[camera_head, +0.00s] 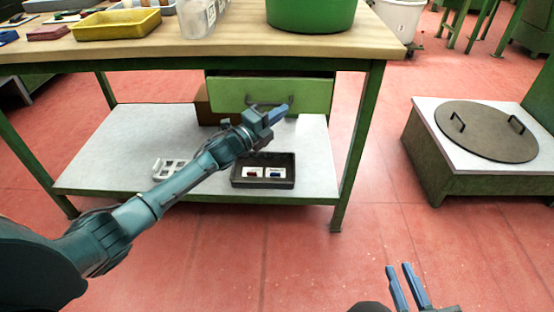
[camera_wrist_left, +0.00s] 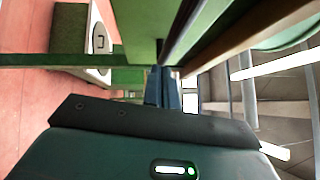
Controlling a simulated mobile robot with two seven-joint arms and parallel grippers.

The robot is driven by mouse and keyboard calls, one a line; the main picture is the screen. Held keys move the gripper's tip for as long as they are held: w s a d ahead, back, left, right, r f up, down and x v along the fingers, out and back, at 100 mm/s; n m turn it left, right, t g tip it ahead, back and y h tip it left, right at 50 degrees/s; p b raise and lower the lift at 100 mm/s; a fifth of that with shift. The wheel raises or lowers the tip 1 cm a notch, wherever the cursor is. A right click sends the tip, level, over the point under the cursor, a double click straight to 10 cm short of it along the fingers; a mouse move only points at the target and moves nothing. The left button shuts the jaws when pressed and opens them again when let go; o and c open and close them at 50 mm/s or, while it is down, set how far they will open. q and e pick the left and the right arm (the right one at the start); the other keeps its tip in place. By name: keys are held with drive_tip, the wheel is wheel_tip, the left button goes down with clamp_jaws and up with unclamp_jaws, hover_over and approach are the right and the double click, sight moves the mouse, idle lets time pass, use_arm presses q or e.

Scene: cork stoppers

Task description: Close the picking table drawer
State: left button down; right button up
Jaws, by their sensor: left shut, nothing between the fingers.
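The picking table (camera_head: 200,48) has a wooden top and green legs. Its light-green drawer front (camera_head: 310,95) hangs under the top, with a dark bar handle in its middle. A brown side and a dark strip above the front show, so the drawer appears partly pulled out; how far is hard to tell. My left gripper (camera_head: 281,112) is shut and empty in front of the lower handle area; contact cannot be told. Its blue fingers also show in the left wrist view (camera_wrist_left: 163,87). My right gripper (camera_head: 405,287) is open and empty, low at the right, away from the table.
The table's lower shelf (camera_head: 110,150) holds a dark tray (camera_head: 263,184) and a white rack (camera_head: 170,168). A yellow tray (camera_head: 118,24) and a green tub (camera_head: 310,14) stand on top. A low stand with a round lid (camera_head: 486,130) is at the right. Red floor between is clear.

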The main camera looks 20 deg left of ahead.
use_arm(q)
drive_tip(key=shift+w+a+r, duration=0.15)
drive_tip(key=shift+w+a, duration=0.05)
drive_tip(key=shift+w, duration=0.3)
drive_tip(key=shift+w+a+r, duration=0.1)
drive_tip(key=shift+w+a, duration=0.1)
drive_tip(key=shift+w, duration=0.25)
use_arm(e)
drive_tip(key=shift+w+a+r, duration=0.1)
drive_tip(key=shift+w+a, duration=0.2)
drive_tip(key=shift+w, duration=0.1)
use_arm(q)
drive_tip(key=shift+r, duration=0.1)
use_arm(e)
drive_tip(key=shift+s, duration=0.1)
